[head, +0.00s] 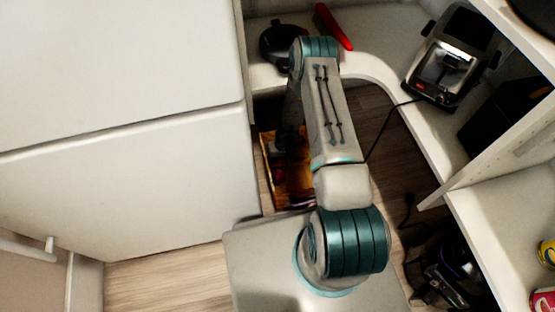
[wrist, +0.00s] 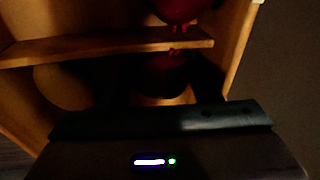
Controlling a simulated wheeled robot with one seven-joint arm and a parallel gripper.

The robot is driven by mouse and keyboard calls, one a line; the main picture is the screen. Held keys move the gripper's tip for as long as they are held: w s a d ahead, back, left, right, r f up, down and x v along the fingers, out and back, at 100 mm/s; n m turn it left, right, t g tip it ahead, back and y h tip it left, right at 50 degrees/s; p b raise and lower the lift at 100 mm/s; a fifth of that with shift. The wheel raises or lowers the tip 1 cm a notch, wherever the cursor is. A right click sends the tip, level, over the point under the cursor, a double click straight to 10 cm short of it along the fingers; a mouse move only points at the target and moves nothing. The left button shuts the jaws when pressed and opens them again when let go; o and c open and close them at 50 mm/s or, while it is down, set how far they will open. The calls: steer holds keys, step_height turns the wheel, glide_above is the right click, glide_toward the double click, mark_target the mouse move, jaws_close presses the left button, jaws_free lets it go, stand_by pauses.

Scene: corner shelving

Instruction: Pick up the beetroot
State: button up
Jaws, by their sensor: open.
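A dark red, round beetroot (wrist: 163,76) lies in shadow in the wooden crate, below a slat in the wrist view. A second dark red round thing (wrist: 180,8) shows at the top edge of that view, above the slat; I cannot tell whether it is also a beetroot. In the head view, my gripper (head: 287,144) is low over the crate (head: 293,197), partly hidden by my arm. My gripper is open. Its dark fingers are hard to make out in the wrist view, and I cannot tell whether they touch the beetroot.
A yellow-brown round thing (wrist: 66,86) sits left of the beetroot. The crate stands on the floor between a white cabinet (head: 120,120) and the corner shelving. A black pan (head: 277,45), a red-handled item (head: 333,26) and a toaster (head: 447,70) are on the shelf above.

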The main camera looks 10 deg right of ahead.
steer(key=c, duration=0.7)
steer(key=shift+r, duration=0.1)
